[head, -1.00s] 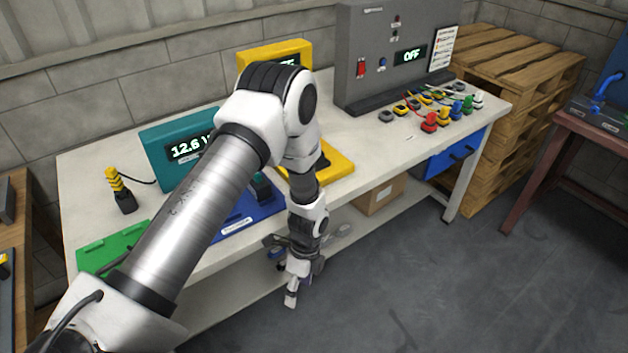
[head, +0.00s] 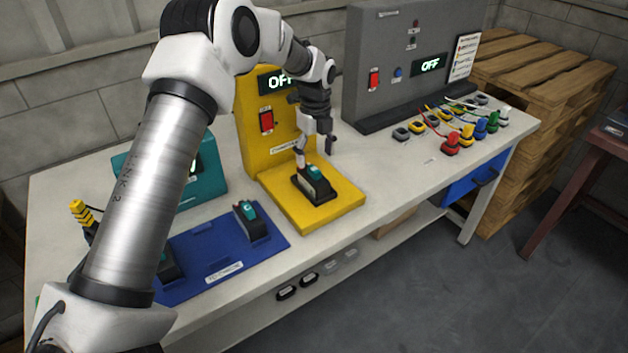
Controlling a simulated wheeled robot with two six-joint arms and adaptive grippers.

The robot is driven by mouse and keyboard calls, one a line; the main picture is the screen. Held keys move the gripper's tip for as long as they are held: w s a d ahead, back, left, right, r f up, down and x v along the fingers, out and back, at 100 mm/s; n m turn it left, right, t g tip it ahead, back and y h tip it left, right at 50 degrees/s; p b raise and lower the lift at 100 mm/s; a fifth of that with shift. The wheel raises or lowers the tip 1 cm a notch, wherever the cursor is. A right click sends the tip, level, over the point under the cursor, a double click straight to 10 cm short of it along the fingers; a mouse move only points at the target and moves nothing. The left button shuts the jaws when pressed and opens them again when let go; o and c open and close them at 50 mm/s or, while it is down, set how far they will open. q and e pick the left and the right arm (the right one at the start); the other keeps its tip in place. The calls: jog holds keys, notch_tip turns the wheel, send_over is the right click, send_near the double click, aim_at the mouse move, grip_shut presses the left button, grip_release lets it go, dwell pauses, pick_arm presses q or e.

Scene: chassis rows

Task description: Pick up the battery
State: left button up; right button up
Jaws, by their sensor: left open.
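A black and teal battery (head: 315,187) sits upright in the yellow charger (head: 335,211) on the workbench. A similar black and teal battery (head: 250,221) stands on the blue mat (head: 225,250). Another dark block with some teal (head: 165,266) on that mat is partly hidden behind my left arm. My left gripper (head: 316,150) is open, fingers pointing down, just above the battery in the yellow charger. It looks empty, and I cannot tell whether a finger touches the battery. My right gripper is out of view.
The yellow charger's upright panel (head: 265,140) reads OFF and stands close behind my left gripper. A grey panel (head: 400,40), also OFF, stands to the right with several coloured plugs before it. A teal meter (head: 210,175) is left. The bench (head: 400,190) is clear right of the charger.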

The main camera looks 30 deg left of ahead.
aim_at(313, 168)
pick_arm(q)
jog(key=shift+s+d+f, duration=0.3)
jog(key=shift+s+f, duration=0.3)
jog(key=shift+f, duration=0.05)
jog(key=f, duration=0.1)
jog(key=f+p, duration=0.1)
jog(key=f, duration=0.3)
jog(key=shift+w+a+f, duration=0.2)
jog(key=shift+a+f, duration=0.05)
jog(key=shift+a, duration=0.15)
jog(key=shift+s+d+r, duration=0.1)
jog(key=shift+s+r, duration=0.05)
grip_shut()
